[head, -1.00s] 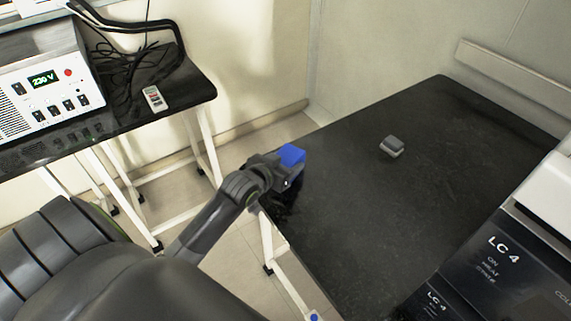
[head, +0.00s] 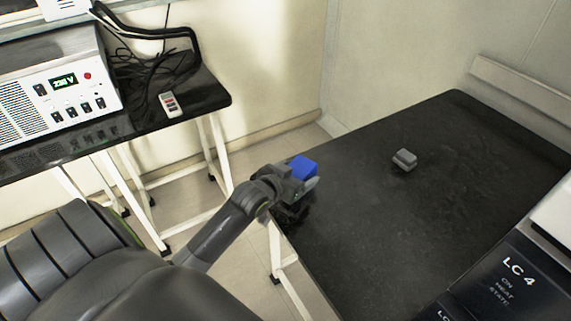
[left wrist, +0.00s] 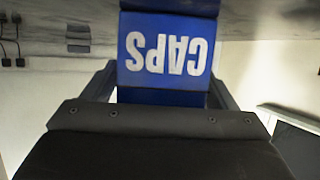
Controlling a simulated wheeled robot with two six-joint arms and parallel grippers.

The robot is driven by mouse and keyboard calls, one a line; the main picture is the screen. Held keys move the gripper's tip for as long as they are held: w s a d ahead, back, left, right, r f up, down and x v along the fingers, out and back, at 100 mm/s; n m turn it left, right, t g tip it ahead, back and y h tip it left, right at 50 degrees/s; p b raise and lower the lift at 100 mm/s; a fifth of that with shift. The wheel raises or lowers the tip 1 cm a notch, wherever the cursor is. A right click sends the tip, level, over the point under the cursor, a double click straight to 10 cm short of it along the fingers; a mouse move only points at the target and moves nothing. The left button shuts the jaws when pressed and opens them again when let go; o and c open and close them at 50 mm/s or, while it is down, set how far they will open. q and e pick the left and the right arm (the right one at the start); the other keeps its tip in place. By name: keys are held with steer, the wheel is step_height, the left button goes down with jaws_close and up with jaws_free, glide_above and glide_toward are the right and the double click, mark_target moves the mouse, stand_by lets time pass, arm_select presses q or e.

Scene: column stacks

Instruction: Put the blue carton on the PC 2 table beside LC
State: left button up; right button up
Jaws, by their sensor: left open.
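The blue carton (head: 304,166) is at the left edge of the black table (head: 350,240), beside the LC 4 unit's table space. In the left wrist view the carton (left wrist: 165,60) shows white "CAPS" lettering upside down. My left gripper (head: 300,182) is open, with its fingers on either side of the carton. The gripper (left wrist: 165,95) hides the carton's lower part, and I cannot tell whether the carton rests on the table top. The LC 4 unit (head: 500,285) stands at the table's right front. My right gripper is not in view.
A small grey object (head: 404,160) lies on the black table, whose middle is otherwise clear. A second table (head: 205,92) at the left holds a white power unit (head: 60,85), cables and a small white-and-red device (head: 169,104). A wall stands behind.

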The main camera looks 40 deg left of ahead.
arm_select(q)
steer(key=v, duration=1.1)
steer(key=shift+s+r+p, duration=0.15)
steer(key=shift+s+p, duration=0.15)
steer(key=shift+p, duration=0.05)
steer(key=s+d+f+g+y, duration=0.1)
steer(key=s+f+g, duration=0.4)
steer(key=s, duration=0.5)
steer(key=s+d+f+g+y, duration=0.1)
steer(key=s+f+g, duration=0.35)
steer(key=s, duration=0.55)
step_height(320, 180, down, 23)
steer(key=a+g, duration=0.1)
steer(key=g, duration=0.1)
steer(key=s+d+f+h+p, duration=0.1)
steer(key=s+f, duration=1.3)
steer(key=f, duration=0.2)
steer(key=shift+s+n+g, duration=0.3)
steer(key=shift+s+g, duration=0.05)
steer(key=shift+g, duration=0.1)
